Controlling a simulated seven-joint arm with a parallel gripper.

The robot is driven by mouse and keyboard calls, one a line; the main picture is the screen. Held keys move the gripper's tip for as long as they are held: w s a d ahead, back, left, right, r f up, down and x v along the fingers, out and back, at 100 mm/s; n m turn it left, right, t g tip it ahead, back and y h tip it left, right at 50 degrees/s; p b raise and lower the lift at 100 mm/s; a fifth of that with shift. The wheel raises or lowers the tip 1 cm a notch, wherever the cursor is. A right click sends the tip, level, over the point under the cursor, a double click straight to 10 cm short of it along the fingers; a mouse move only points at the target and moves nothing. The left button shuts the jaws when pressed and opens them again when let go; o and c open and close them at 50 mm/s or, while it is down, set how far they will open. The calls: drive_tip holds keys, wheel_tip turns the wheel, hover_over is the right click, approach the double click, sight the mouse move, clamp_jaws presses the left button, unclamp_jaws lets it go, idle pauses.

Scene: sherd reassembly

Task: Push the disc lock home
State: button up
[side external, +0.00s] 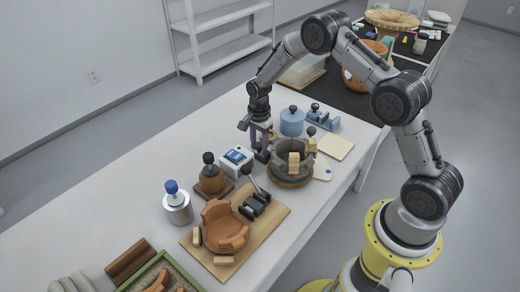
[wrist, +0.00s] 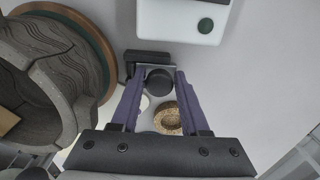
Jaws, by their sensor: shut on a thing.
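My gripper (wrist: 159,76) points down between the turntable and the white device, its purple fingers closed on both sides of a round black knob (wrist: 158,81). The knob sits on a small dark block, which looks like the disc lock (wrist: 147,57). This block lies close to the rim of the round disc (wrist: 108,50); whether they touch is unclear. A grey carved vessel (wrist: 45,60) stands on the disc. In the side view my gripper (side external: 261,150) is low at the table, left of the vessel (side external: 290,163) with tan blocks at its rim; the knob is hidden there.
A white device (side external: 236,161) with a blue screen is just left of my gripper. Behind are a blue lidded jar (side external: 292,121) and a blue tool (side external: 322,118). A cork ring (wrist: 168,118) lies near the fingers. A wooden board (side external: 262,238) with an orange bowl is in front.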

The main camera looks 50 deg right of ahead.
drive_tip(key=shift+s+f, duration=0.1)
drive_tip(key=shift+f, duration=0.05)
drive_tip(key=c, duration=0.4)
drive_tip(key=shift+o, duration=0.2)
drive_tip(key=shift+s, duration=0.95)
drive_tip(key=o, duration=0.8)
drive_tip(key=shift+s+f, duration=0.1)
drive_tip(key=shift+o, duration=0.2)
drive_tip(key=shift+w+r, duration=0.2)
drive_tip(key=shift+r, duration=2.75)
